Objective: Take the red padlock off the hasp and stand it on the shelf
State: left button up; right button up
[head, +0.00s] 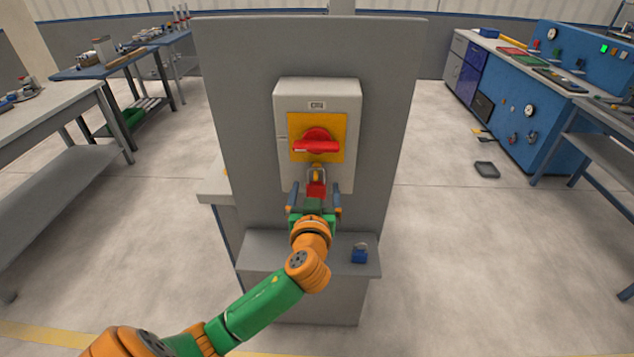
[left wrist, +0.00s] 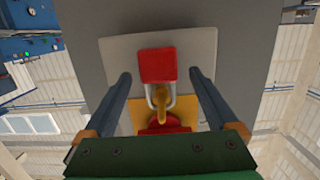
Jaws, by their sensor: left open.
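The red padlock (head: 316,189) hangs by its shackle from the yellow hasp (head: 317,173), below the red switch handle on the grey box. In the left wrist view the red padlock (left wrist: 157,65) shows with its shackle around the yellow hasp (left wrist: 162,105). My left gripper (head: 315,187) is open, with one finger on each side of the padlock and clear gaps between; in the left wrist view the gripper (left wrist: 160,74) straddles it without visible contact. The grey shelf (head: 265,249) is below, partly hidden by my left arm. My right gripper is not in view.
A blue padlock (head: 359,256) stands on the right part of the shelf. The grey box (head: 284,100) with a red rotary handle (head: 317,146) is mounted on an upright grey panel (head: 235,110). Workbenches stand well off to both sides, with open floor between.

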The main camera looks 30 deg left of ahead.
pick_arm(q)
jog(key=shift+w+f, duration=0.15)
jog(key=shift+c, duration=0.4)
jog(key=shift+s, duration=0.25)
jog(key=c, duration=1.1)
grip_shut()
jog(key=shift+w, duration=0.15)
jog(key=shift+r, duration=0.2)
